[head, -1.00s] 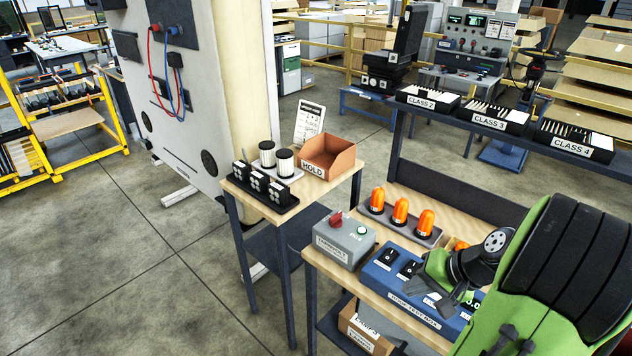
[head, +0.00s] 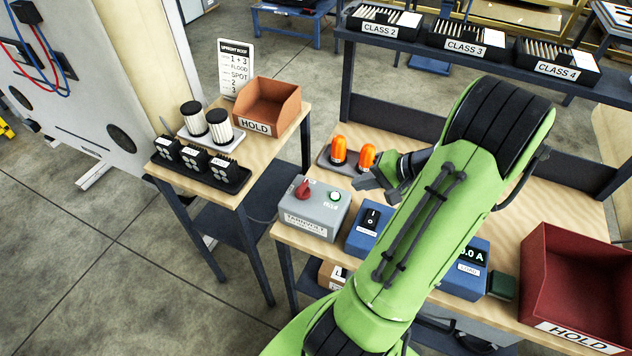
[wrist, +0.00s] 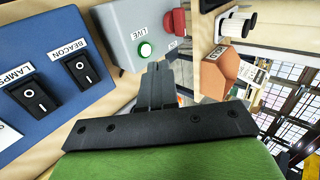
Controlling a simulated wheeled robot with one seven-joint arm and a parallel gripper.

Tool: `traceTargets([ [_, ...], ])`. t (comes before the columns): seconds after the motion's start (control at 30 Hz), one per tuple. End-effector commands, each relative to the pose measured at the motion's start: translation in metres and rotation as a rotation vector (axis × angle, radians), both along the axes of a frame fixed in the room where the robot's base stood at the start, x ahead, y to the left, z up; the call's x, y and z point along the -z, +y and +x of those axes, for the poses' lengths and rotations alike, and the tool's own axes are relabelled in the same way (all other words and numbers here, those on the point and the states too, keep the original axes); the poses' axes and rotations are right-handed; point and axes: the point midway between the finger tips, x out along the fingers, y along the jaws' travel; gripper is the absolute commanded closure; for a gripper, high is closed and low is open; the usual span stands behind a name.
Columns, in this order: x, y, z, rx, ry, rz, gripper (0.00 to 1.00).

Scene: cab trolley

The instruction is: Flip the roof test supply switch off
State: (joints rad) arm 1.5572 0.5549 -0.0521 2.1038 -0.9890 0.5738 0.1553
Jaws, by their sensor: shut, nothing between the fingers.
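A grey supply box (head: 312,219) stands at the left end of the workbench. It has a red knob (head: 303,188) and a green light (head: 335,196) marked LIVE, which looks lit in the wrist view (wrist: 145,49). Its front label is too blurred to read fully. The blue test box (head: 360,242) beside it carries black rocker switches, LAMPS (wrist: 35,96) and BEACON (wrist: 80,71). My gripper (head: 366,182) is shut and empty, just right of the grey box. In the wrist view its fingers (wrist: 158,85) point toward the grey box without visible contact. My arm hides much of the blue box.
Two orange beacons (head: 339,150) stand behind the gripper. A red HOLD bin (head: 575,285) is on the bench's right. A shelf with class trays (head: 464,42) runs behind.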

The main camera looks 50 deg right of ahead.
Motion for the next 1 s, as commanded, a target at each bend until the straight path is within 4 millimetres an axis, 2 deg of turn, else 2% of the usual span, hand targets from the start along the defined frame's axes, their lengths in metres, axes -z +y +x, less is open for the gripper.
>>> traceTargets([
  [0.5,0.069,0.027,0.073,-0.006,0.0,0.002,1.0],
  [0.7,0.066,0.037,0.1,-0.004,0.0,0.001,1.0],
  [1.0,0.066,0.038,0.105,-0.001,0.0,0.0,1.0],
])
